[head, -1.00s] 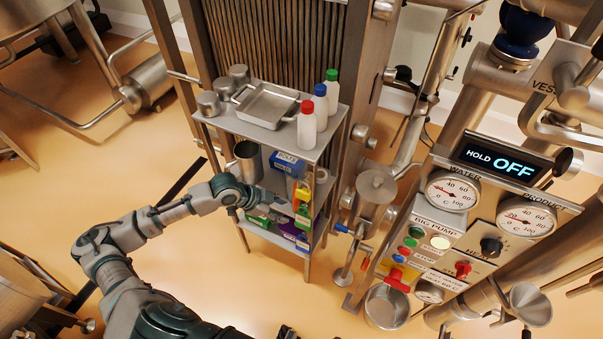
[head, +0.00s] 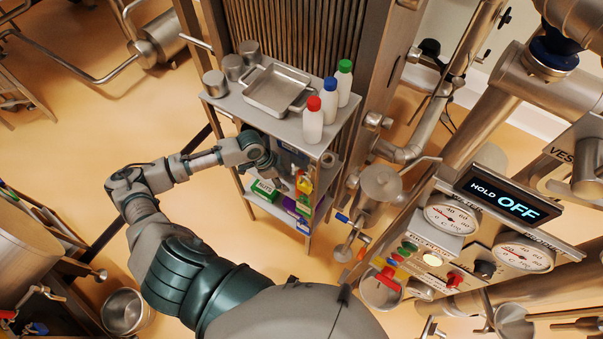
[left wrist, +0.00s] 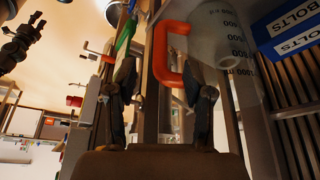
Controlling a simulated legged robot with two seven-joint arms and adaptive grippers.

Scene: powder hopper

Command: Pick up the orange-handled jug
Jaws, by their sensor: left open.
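The jug (left wrist: 225,35) is clear with dark measuring marks, at the top of the left wrist view. Its orange handle (left wrist: 160,56) faces my left gripper (left wrist: 158,76). The gripper is open. In that picture the handle shows between its two dark fingers; I cannot tell whether it is far enough back to be inside them. In the head view the left gripper (head: 280,174) reaches into the middle level of the shelf cart (head: 228,101). The arm and the top shelf hide the jug there. My right gripper is not in view.
A blue BOLTS box (left wrist: 292,32) stands right beside the jug. Bottles, including a red-capped one (head: 313,121), a metal tray (head: 272,95) and steel pots stand on the top shelf. A green NUTS box (head: 264,188) sits lower. A steel vessel (head: 380,188) stands right of the cart.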

